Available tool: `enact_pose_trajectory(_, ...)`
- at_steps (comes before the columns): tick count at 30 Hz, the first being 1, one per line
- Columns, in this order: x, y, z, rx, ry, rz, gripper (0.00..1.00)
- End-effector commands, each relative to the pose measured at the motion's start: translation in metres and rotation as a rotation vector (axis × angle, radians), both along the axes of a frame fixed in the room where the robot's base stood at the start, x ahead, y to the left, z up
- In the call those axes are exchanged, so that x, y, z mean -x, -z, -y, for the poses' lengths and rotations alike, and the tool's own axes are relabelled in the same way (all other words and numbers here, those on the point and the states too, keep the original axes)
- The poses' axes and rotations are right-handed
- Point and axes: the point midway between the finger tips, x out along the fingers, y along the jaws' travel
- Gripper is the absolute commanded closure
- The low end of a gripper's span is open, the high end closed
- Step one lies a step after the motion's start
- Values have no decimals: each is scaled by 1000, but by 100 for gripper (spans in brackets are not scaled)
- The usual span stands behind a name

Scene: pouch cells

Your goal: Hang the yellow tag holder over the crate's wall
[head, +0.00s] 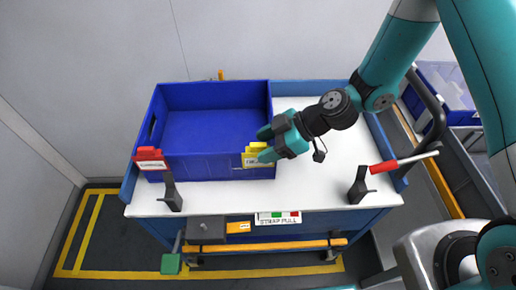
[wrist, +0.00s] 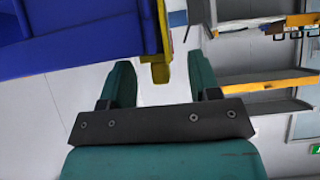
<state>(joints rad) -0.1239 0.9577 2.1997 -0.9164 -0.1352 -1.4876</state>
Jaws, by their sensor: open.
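The yellow tag holder (head: 251,161) sits at the right end of the blue crate's (head: 205,167) near wall. Its top is at the rim and its labelled face is on the outside of the wall. In the wrist view the yellow holder (wrist: 161,72) is edge-on along the blue wall (wrist: 80,45), its end between and just beyond my fingertips. My gripper (head: 265,144) is open beside the holder, and the wrist view shows a gap between each finger (wrist: 162,82) and the yellow. The holder's inner side is partly hidden.
A red tag holder (head: 151,160) hangs at the near wall's left end. The crate is empty on a white-topped bench (head: 315,190). The bench top right of the crate is mostly clear.

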Motion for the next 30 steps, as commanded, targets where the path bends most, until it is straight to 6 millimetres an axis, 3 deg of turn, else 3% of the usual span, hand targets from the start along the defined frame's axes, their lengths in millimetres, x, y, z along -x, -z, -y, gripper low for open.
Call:
enact_pose_trajectory(6, 0, 14, -19, 0, -1, -1, 44)
enact_pose_trajectory(13, -1, 16, -20, 0, 1, 0, 44)
enact_pose_trajectory(20, -1, 16, -20, 0, 0, 0, 94)
enact_pose_trajectory(30, -1, 14, -20, 0, 1, 1, 96)
